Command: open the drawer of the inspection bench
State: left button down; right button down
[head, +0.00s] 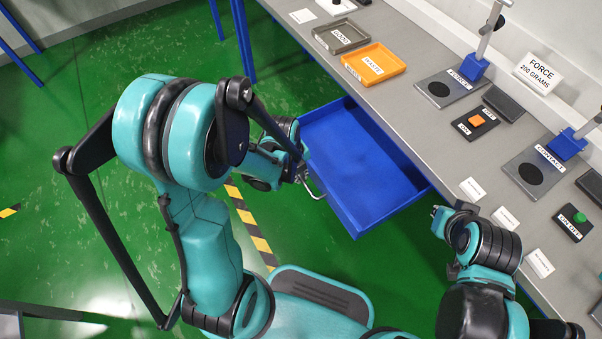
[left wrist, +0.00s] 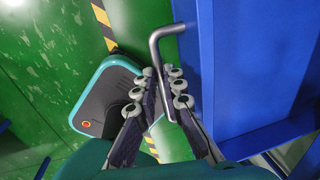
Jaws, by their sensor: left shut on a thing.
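The blue drawer (head: 352,222) of the inspection bench (head: 425,125) stands pulled out from under the bench top, and its inside looks empty. Its grey bar handle (head: 316,190) is on the drawer's front, and it shows as a bent bar in the left wrist view (left wrist: 154,52). My left gripper (head: 298,174) is at the drawer front, shut on the handle, with the bar between its fingers (left wrist: 160,88). My right gripper (head: 441,216) is near the bench's front edge, right of the drawer; its fingers are too small and partly hidden to tell their state.
On the bench stand a grey tray (head: 341,48), an orange waste tray (head: 393,66), stands with blue blocks (head: 474,68), an orange-button box (head: 476,121) and a green-button box (head: 579,217). Green floor left of the drawer is open, with a striped line (head: 250,222).

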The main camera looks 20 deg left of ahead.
pick_arm(q)
jog(key=c, duration=1.6)
grip_release()
notch_tip(320, 180, up, 12)
jog(key=s+a, duration=0.1)
jog(key=shift+s+a+f, duration=0.15)
jog(key=shift+s, duration=0.2)
jog(key=s+r+n+t, duration=0.2)
jog(key=r+n, duration=0.1)
jog(key=n, duration=0.9)
jog(key=s+d+r+n+t+y, duration=0.1)
jog(key=s+r+n+t, duration=0.2)
jog(key=n, duration=1)
jog(key=shift+s+d, duration=0.25)
jog(key=shift+s, duration=0.05)
